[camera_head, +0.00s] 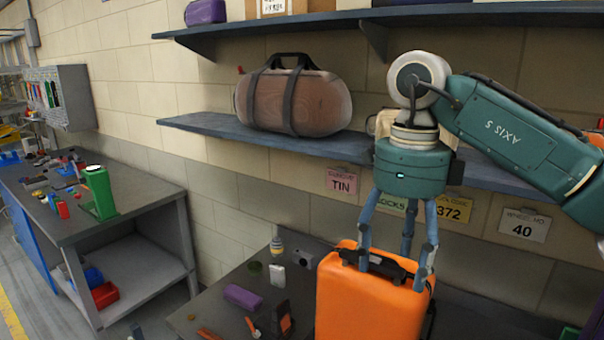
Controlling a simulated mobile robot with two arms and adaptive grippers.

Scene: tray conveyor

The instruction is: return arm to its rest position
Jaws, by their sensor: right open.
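My right arm (520,135) comes in from the right edge, a teal link marked AXIS 5. It bends down at a white joint to my right gripper (392,272), which points downward. Its blue-grey fingers are spread open. They reach down around the black handle of an orange case (365,305), which stands upright on the bench at the bottom. Whether any finger touches the handle or case, I cannot tell. The case's lower part is cut off by the frame. My left gripper is not in view.
A brown duffel bag (318,102) sits on the middle shelf (240,128); this shelf runs behind my right arm. An upper shelf (340,18) is above. Small items, including a purple box (243,297), lie left of the case. A separate workbench (120,199) stands at left.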

